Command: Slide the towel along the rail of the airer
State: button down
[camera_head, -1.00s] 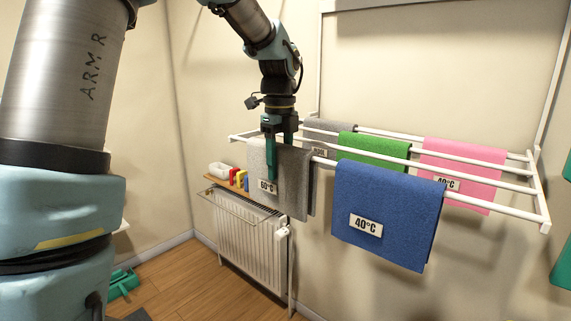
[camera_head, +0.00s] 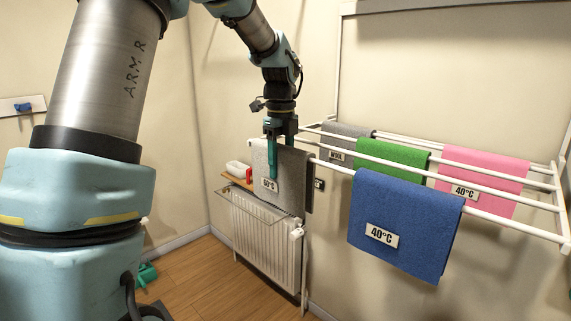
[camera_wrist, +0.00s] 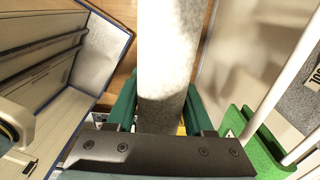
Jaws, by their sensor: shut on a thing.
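A light grey towel (camera_head: 293,180) with a small temperature label hangs over the front rail of the white airer (camera_head: 488,216), near the rail's left end. My gripper (camera_head: 277,162) comes down from above and is shut on this towel; one teal finger lies on its front face, and the other is mostly hidden. In the wrist view the towel (camera_wrist: 168,50) runs upward from between the teal fingers (camera_wrist: 160,112). A blue 40°C towel (camera_head: 405,222) hangs on the same rail to the right, with a gap of bare rail between them.
A green towel (camera_head: 392,155), a darker grey towel (camera_head: 347,134) and a pink 40°C towel (camera_head: 484,172) hang on rails behind. A white radiator (camera_head: 265,240) stands below left, with a wooden shelf (camera_head: 238,182) holding a white tub (camera_head: 236,168) and a red item.

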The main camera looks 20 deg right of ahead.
jog(key=shift+w, duration=0.1)
jog(key=shift+c, duration=1)
grip_release()
